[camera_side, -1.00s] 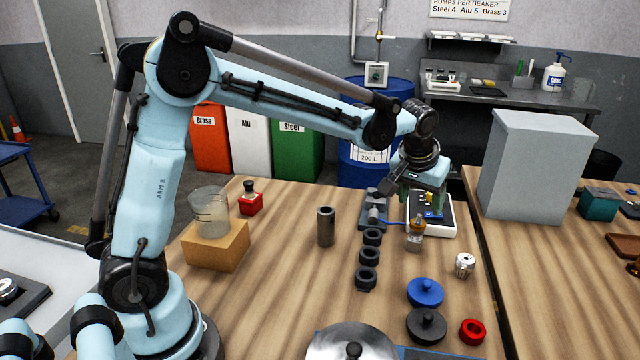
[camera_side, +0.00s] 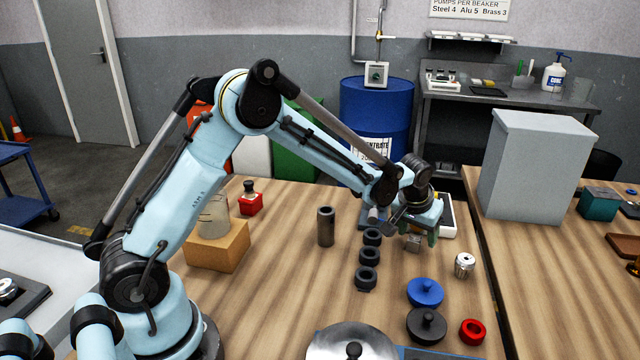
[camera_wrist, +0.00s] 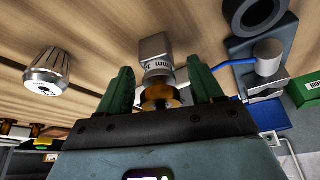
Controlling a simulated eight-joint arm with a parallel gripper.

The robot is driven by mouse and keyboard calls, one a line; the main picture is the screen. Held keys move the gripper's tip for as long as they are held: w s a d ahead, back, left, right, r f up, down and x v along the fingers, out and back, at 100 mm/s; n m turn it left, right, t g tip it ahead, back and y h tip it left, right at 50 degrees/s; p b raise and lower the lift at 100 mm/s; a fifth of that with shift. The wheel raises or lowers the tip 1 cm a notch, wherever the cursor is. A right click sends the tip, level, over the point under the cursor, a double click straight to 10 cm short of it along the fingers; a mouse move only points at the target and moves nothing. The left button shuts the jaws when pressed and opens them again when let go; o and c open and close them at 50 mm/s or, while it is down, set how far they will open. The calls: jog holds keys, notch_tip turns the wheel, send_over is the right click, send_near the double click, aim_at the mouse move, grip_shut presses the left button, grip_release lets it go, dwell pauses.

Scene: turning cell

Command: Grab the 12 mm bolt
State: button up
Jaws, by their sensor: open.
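A small grey metal block (camera_side: 413,243) stands on the wooden bench. It also shows in the wrist view (camera_wrist: 154,46), with an inverted marking in which "mm" can be read; I take it for the 12 mm bolt piece. A round collar and a brass part (camera_wrist: 160,97) extend from it toward my gripper. My gripper (camera_side: 423,232) is low over the block. In the wrist view its green fingers (camera_wrist: 163,75) are open, one on each side of the brass part, with gaps visible. The side view hides the brass part behind my gripper.
A silver collet (camera_side: 464,264) stands to the right. Black rings (camera_side: 367,254) line up on the left, beside a dark tube (camera_side: 326,226). A white scale (camera_side: 447,222) is behind.

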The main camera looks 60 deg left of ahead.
jog(key=shift+f, duration=0.1)
grip_shut()
dwell(0.3)
